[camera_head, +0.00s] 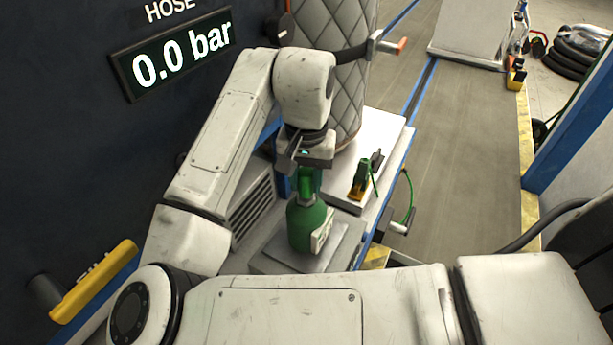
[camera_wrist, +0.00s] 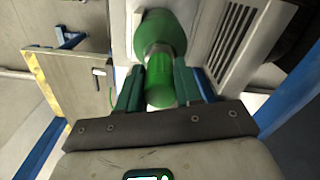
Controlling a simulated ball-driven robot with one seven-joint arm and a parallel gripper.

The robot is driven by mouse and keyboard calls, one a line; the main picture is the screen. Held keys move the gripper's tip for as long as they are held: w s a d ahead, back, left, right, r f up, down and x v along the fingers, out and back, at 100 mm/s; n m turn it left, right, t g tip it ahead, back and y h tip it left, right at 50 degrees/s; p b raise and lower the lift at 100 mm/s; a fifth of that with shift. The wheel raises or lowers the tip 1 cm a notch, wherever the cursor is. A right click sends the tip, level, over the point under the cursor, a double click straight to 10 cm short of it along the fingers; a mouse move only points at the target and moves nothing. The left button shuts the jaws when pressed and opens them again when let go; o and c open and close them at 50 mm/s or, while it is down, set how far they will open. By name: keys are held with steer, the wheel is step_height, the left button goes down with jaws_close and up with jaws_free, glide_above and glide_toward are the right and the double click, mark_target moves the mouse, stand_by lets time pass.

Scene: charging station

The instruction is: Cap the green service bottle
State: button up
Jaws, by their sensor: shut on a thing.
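The green service bottle (camera_head: 305,230) stands upright on a grey plate (camera_head: 275,262), with a pale label on its lower side. My gripper (camera_head: 306,172) is directly above it, pointing down and shut on a bright green cap (camera_head: 306,186). In the wrist view the cap (camera_wrist: 160,85) lies between the two dark green fingers, in line with the bottle (camera_wrist: 160,32). A pale grey neck or collar (camera_wrist: 158,49) shows between cap and bottle. The cap's lower end appears at the neck; I cannot tell whether it is seated.
A green and yellow tool (camera_head: 364,178) with a cord stands on the white surface right of the bottle. A quilted column (camera_head: 335,90) rises behind my wrist. A dark wall panel with a display (camera_head: 180,52) reading 0.0 bar is at left.

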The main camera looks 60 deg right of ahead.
mark_target(306, 171)
steer(key=shift+s+f, duration=0.25)
steer(key=shift+f, duration=0.45)
steer(key=shift+w+r+p, duration=0.15)
steer(key=shift+r+p, duration=0.55)
steer(key=shift+r, duration=0.15)
steer(key=shift+w+d+r+p, duration=0.1)
steer(key=shift+w+r+p, duration=0.15)
steer(key=shift+r+p, duration=1.05)
steer(key=shift+r, duration=0.1)
steer(key=shift+s, duration=0.1)
steer(key=shift+p, duration=0.4)
stand_by(0.4)
steer(key=shift+s+f+b, duration=0.1)
steer(key=shift+f+b, duration=1.2)
steer(key=shift+f, duration=0.85)
stand_by(0.3)
